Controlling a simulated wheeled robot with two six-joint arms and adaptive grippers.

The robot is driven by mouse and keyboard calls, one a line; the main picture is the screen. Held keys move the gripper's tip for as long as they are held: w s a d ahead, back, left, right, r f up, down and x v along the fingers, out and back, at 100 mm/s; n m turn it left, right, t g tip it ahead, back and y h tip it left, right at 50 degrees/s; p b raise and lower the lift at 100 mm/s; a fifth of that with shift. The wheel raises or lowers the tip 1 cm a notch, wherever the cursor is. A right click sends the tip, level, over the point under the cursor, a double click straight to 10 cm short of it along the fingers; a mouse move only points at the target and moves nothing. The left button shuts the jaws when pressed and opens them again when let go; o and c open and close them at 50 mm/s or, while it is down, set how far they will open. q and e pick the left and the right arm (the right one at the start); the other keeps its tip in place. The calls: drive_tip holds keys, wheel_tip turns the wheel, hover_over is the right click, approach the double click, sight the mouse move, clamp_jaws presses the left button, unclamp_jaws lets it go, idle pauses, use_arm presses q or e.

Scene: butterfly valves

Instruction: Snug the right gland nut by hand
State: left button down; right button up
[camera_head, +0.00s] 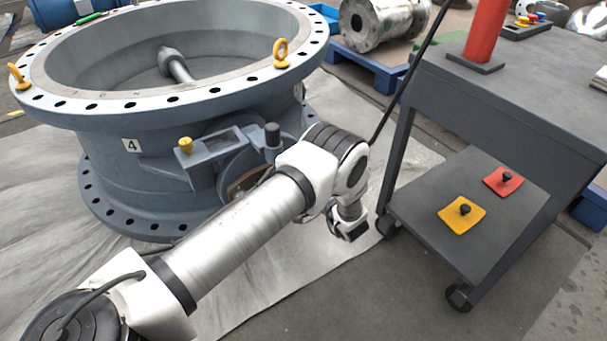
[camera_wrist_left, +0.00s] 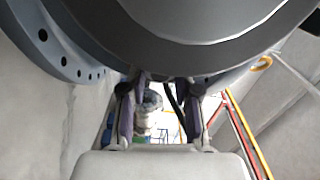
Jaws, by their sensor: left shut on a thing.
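The large blue-grey valve (camera_head: 130,165) lies flat on a pale sheet, marked 4. On its near side is a bracket with a yellow-capped post (camera_head: 186,147) and a black-capped post (camera_head: 272,134). My left arm crosses in front, and its wrist end hangs at the valve's right. The right gland nut is not clearly visible; the arm hides part of the bracket. In the left wrist view my left gripper (camera_wrist_left: 162,82) has its fingertips partly apart, up against a large dark rounded surface (camera_wrist_left: 210,35). What is between the tips is hard to make out. My right gripper is out of view.
A dark cart (camera_head: 540,105) stands at the right. Its lower shelf holds a yellow plate (camera_head: 461,213) and a red plate (camera_head: 503,181), each with a black knob. A steel pipe fitting (camera_head: 375,25) sits on a blue pallet behind. Bare floor lies front right.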

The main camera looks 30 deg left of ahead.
use_arm(q)
drive_tip(key=shift+n, duration=0.6)
drive_tip(key=c, duration=0.8)
unclamp_jaws()
drive_tip(key=shift+c, duration=0.2)
drive_tip(key=v, duration=1.2)
drive_tip(key=shift+w+a, duration=0.1)
